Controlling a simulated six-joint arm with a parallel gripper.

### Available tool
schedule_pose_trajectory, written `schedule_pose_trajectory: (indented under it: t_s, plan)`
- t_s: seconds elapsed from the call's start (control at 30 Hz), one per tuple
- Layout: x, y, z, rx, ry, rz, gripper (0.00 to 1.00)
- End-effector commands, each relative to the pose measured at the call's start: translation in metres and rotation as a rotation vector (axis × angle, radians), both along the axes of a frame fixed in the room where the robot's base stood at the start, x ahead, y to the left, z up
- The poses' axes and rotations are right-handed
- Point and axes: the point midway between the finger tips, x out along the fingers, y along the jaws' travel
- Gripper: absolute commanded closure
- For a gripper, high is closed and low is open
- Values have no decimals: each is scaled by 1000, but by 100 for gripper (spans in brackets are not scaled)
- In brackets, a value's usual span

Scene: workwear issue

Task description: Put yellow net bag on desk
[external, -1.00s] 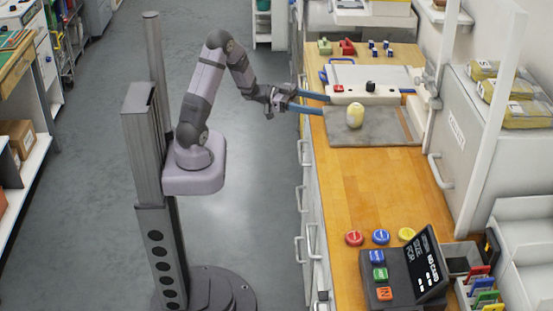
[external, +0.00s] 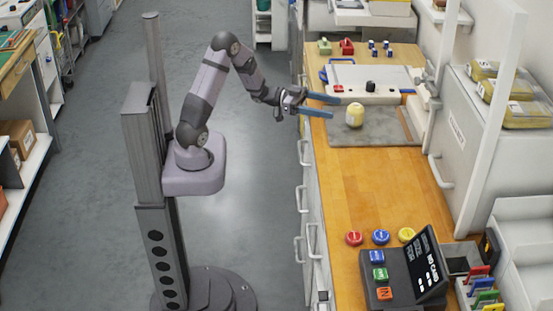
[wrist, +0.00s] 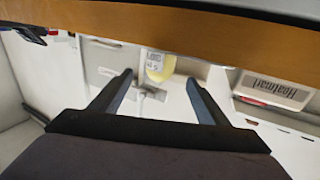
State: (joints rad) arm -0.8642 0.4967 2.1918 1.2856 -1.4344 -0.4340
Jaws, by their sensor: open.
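A small pale yellow bundle (external: 355,115), likely the yellow net bag, stands on a grey mat (external: 370,131) on the wooden desk (external: 365,185). Its net texture is too small to make out. My gripper (external: 336,107) is open and empty, just left of the bundle, with its blue fingers reaching over the desk's left edge. In the wrist view, a yellow thing with a pale label (wrist: 160,67) shows between and beyond the open fingertips (wrist: 160,82). The fingers look apart from it.
A white machine with a black knob (external: 370,85) stands behind the mat. Red, blue and yellow discs (external: 381,237) and a dark card device (external: 400,272) are at the near end. Yellow packets (external: 510,90) lie on the grey cabinet at right. The middle of the desk is clear.

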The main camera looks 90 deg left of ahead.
Motion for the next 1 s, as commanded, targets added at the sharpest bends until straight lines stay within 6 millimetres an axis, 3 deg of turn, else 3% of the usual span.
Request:
schedule_pose_trajectory:
  t_s: [0.47,0.8,1.0]
  plan:
    - [23,-10,0,0,0,-2,31]
    - [59,-25,0,0,0,-4,31]
    - [66,-27,-1,0,0,-2,31]
